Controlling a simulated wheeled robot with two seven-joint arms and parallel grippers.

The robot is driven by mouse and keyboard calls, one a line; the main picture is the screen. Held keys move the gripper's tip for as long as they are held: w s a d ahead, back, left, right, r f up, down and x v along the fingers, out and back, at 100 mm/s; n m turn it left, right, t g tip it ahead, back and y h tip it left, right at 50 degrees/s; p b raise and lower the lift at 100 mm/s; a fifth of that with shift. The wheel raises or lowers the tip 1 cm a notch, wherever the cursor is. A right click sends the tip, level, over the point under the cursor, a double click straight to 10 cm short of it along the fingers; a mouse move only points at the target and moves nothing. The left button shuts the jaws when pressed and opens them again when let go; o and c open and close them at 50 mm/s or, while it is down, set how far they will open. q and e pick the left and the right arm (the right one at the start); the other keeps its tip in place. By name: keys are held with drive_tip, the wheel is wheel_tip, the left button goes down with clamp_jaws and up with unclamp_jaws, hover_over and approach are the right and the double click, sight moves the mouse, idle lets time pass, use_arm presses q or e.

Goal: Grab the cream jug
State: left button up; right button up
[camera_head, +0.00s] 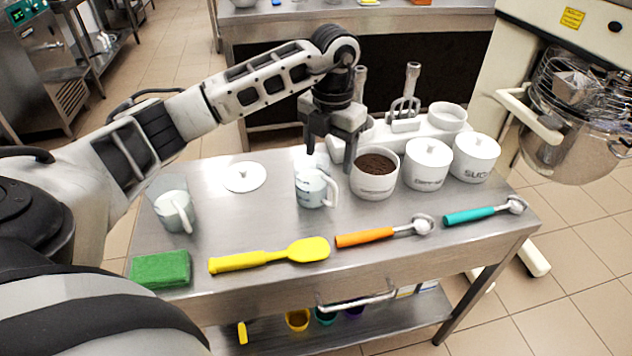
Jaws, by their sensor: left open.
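Two white jugs with handles stand on the steel table, and I cannot tell for sure which is the cream jug. One jug (312,190), with faint markings and a handle at its right, is at the table's middle. The other jug (175,211) is at the left end, with a clear-looking upper part. My left gripper (331,160) is open and points down at the rear of the middle jug, its fingers spread to either side of the jug's upper right part. I cannot tell if they touch it. My right gripper is not in view.
An open tub of brown powder (375,172) stands close right of the gripper, with lidded white pots (427,166) beyond. A white lid (244,177) lies left. A green sponge (160,269), yellow spatula (270,256) and orange-handled scoop (383,234) lie along the front.

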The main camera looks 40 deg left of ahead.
sight(327, 203)
use_arm(q)
wheel_tip(327, 203, down, 12)
drive_tip(key=shift+p, duration=0.95)
drive_tip(key=c, duration=1.4)
